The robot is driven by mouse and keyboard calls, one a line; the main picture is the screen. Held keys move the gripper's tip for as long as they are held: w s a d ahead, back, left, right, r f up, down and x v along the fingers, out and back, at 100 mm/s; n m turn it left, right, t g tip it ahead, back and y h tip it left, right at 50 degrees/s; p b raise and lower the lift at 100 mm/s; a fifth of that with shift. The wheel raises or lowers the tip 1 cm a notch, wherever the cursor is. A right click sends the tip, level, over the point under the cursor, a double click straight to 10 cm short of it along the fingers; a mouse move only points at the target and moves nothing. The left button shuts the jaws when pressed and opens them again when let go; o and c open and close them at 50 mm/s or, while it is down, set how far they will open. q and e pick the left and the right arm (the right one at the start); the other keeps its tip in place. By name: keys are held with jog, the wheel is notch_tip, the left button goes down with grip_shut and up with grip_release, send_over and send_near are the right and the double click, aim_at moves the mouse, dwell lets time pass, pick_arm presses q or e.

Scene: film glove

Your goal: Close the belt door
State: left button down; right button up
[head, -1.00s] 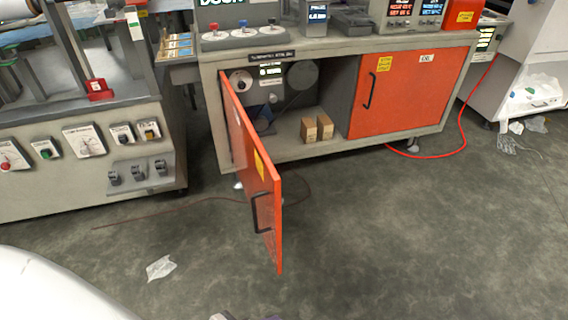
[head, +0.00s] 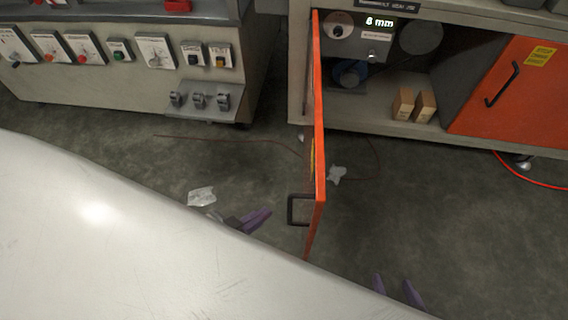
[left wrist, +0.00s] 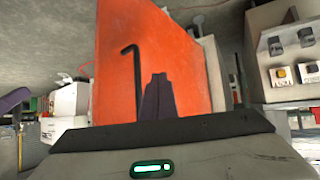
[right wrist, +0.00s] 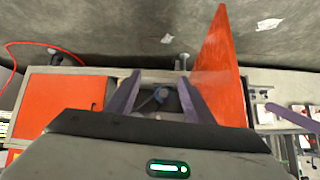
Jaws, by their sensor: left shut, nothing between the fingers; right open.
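The orange belt door (head: 318,120) stands wide open, almost edge-on in the head view. Its black handle (head: 291,210) sticks out to the left near its free end. My left gripper (head: 262,216) is shut and empty, left of the door on the handle side. In the left wrist view its fingers (left wrist: 158,78) appear in front of the door's orange face (left wrist: 185,75), beside the handle (left wrist: 135,85). I see no clear contact. My right gripper (head: 395,288) is open and empty, right of the door. The right wrist view shows the door (right wrist: 220,75) right of its fingers.
The open compartment holds wheels (head: 350,72) and two small boxes (head: 403,104). A closed orange door (head: 515,90) is at right. A grey control cabinet (head: 130,85) stands left. Plastic scraps (head: 201,196) and a red cable (head: 520,175) lie on the floor.

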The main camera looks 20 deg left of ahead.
pick_arm(q)
jog(key=w+a+r+m+t+h+b, duration=0.4)
jog(key=w+a+r+t+h+b, duration=0.15)
jog(key=w, duration=0.25)
jog(key=s+a+r+m+g+h+b, duration=0.25)
jog(key=s+r+m+g+h, duration=0.2)
jog(key=m+g+h, duration=0.35)
jog(key=w+d+g+b, duration=0.1)
jog(key=w+d, duration=0.3)
jog(key=d, duration=0.9)
jog(key=shift+d+f+n, duration=0.15)
jog(key=shift+d+n, duration=0.1)
jog(key=shift+n, duration=0.05)
pick_arm(e)
notch_tip(320, 180, down, 7)
jog(key=shift+s+a+y, duration=0.3)
jog(key=shift+a, duration=0.05)
pick_arm(q)
jog(key=shift+h, duration=0.25)
pick_arm(e)
jog(key=shift+r, duration=0.1)
